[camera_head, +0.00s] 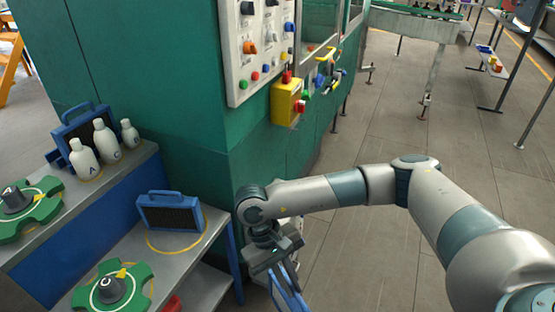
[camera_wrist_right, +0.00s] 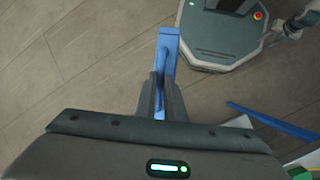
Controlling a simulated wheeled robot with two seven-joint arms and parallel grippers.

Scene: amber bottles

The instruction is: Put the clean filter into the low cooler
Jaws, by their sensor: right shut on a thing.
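My right gripper (camera_head: 272,258) is shut on a blue-framed part, which I take to be a filter (camera_head: 287,290). It is seen nearly edge-on, held low beside the green cabinet and cut off by the bottom edge. In the right wrist view, the fingers (camera_wrist_right: 160,88) pinch the blue frame (camera_wrist_right: 168,45). Whether its mesh is clean cannot be seen. Another blue filter with a dark mesh (camera_head: 170,213) stands on the lower shelf, and a similar one (camera_head: 75,130) stands behind bottles on the upper shelf. I cannot clearly make out the low cooler. My left gripper is not in view.
A green cabinet (camera_head: 185,110) with a control panel (camera_head: 262,45) and a yellow button box (camera_head: 287,102) rises behind my arm. White bottles (camera_head: 83,160) and green knobbed discs (camera_head: 112,287) stand on the grey shelves (camera_head: 205,240) at left.

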